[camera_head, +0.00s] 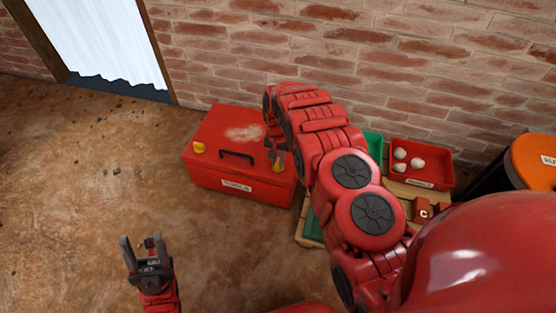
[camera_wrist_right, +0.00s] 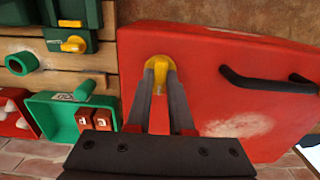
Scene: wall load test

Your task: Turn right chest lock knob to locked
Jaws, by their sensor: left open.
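The red chest (camera_head: 225,130) stands on the ground by the brick wall, its lid closed. Its right lock knob (camera_head: 278,168) is yellow and partly hidden by my right gripper (camera_head: 275,156). In the right wrist view the yellow right knob (camera_wrist_right: 158,66) sits between the fingertips of my right gripper (camera_wrist_right: 160,78), which look closed on its handle. The left lock knob (camera_head: 199,148) is yellow, at the chest's left front. My left gripper (camera_head: 143,243) is open and empty above the ground, in front of the chest.
A black handle (camera_head: 237,155) lies between the knobs. To the right are a red bin (camera_head: 420,157) with white lumps, a green bin (camera_wrist_right: 50,103) and a wooden board (camera_wrist_right: 50,45) with green fittings. An orange-lidded drum (camera_head: 535,158) stands far right. The left ground is clear.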

